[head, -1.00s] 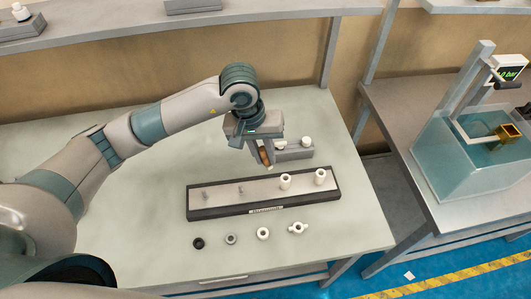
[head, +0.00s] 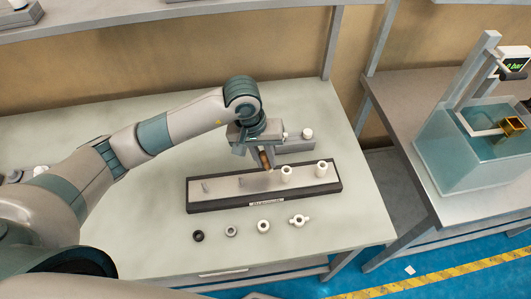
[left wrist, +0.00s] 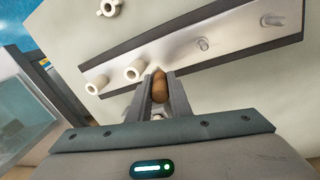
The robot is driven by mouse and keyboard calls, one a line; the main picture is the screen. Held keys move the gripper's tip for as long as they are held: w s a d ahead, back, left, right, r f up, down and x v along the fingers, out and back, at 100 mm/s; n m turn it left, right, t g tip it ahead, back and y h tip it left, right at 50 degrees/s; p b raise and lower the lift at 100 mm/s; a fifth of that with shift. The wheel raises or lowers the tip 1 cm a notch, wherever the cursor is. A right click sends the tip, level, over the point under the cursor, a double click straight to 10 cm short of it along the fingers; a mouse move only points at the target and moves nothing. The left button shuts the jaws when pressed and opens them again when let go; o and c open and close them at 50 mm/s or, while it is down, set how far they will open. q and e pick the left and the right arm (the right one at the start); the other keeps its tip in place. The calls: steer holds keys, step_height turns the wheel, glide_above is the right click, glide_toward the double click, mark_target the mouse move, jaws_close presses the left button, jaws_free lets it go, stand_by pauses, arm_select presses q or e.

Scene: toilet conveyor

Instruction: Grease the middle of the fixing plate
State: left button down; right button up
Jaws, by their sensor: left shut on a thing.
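The fixing plate (head: 222,188) is a long pale plate in a dark frame on the table. Two white cylinders (head: 286,173) stand on its right part and small studs show on its left part. My left gripper (head: 262,161) is over the plate's middle, beside the nearer cylinder. It is shut on a brown, rounded thing (head: 267,160), which also shows between the fingers in the left wrist view (left wrist: 159,87). The plate's bare metal (left wrist: 235,35) shows there too. I cannot tell whether the brown tip touches the plate. My right gripper is not in view.
A black ring (head: 198,236), a grey ring (head: 231,231), a white ring (head: 263,226) and a white winged part (head: 299,221) lie in front of the plate. A water tank (head: 462,150) stands at right.

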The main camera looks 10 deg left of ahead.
mark_target(266, 166)
arm_select(q)
steer(key=shift+f, duration=0.95)
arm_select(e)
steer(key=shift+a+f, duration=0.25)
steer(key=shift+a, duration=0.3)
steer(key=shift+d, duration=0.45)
arm_select(q)
steer(key=shift+f+b, duration=0.2)
steer(key=shift+b, duration=0.3)
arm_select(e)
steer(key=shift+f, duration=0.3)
arm_select(q)
steer(key=shift+f, duration=0.15)
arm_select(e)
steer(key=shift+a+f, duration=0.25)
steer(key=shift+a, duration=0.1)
arm_select(q)
steer(key=shift+f+b, duration=0.25)
steer(key=shift+b, duration=0.35)
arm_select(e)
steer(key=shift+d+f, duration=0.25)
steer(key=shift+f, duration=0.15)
arm_select(q)
steer(key=shift+s+d, duration=0.1)
steer(key=shift+s, duration=0.05)
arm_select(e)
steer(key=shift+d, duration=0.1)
